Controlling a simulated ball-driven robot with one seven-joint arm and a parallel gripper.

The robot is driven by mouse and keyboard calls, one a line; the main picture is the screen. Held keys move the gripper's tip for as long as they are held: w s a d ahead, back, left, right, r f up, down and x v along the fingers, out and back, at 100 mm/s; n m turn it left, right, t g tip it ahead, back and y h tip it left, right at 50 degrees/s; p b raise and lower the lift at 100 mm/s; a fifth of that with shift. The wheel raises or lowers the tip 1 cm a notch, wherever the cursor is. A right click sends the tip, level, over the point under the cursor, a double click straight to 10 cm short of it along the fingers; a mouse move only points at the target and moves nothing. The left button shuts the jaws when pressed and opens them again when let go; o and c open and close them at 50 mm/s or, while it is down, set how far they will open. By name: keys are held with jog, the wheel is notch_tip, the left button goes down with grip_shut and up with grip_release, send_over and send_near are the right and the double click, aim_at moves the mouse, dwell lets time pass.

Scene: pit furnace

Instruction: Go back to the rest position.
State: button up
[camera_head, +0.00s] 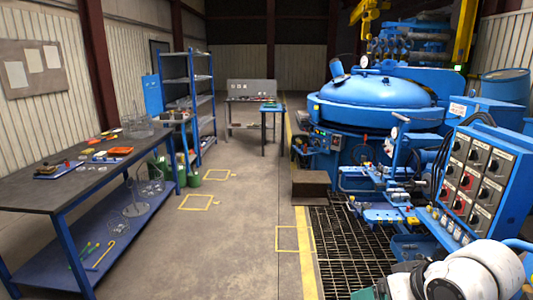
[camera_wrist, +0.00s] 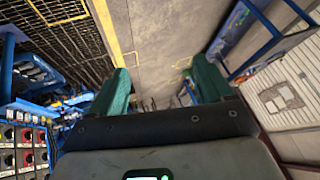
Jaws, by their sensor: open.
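My gripper (camera_wrist: 160,90) shows in the wrist view with two green fingers spread wide apart. It is open, and nothing is between the fingers. It points along the bare concrete floor, clear of the bench and the furnace.
A blue workbench (camera_head: 60,205) with small items runs along the left. The blue pit furnace (camera_head: 375,100) and a control panel (camera_head: 475,180) with dials stand at right, beside a floor grating (camera_head: 345,260). The concrete aisle (camera_head: 235,230) between is free.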

jog(key=s+f+m+g+h+b, duration=0.1)
jog(key=s+f+m+g+h, duration=0.1)
jog(key=s+f, duration=2)
jog(key=shift+s+d+f+g, duration=0.15)
jog(key=shift+s+d+g, duration=0.15)
jog(key=shift+g, duration=0.3)
jog(key=s+d+f, duration=0.1)
jog(key=s, duration=0.2)
jog(key=s+d+f+g+h, duration=0.1)
jog(key=s+d, duration=0.1)
jog(key=s, duration=0.1)
jog(key=s+d+f+h, duration=0.1)
jog(key=s, duration=0.2)
jog(key=shift+s+d+g+b, duration=0.15)
jog(key=shift+d+g+b, duration=0.15)
jog(key=shift+b, duration=0.05)
jog(key=shift+c, duration=0.2)
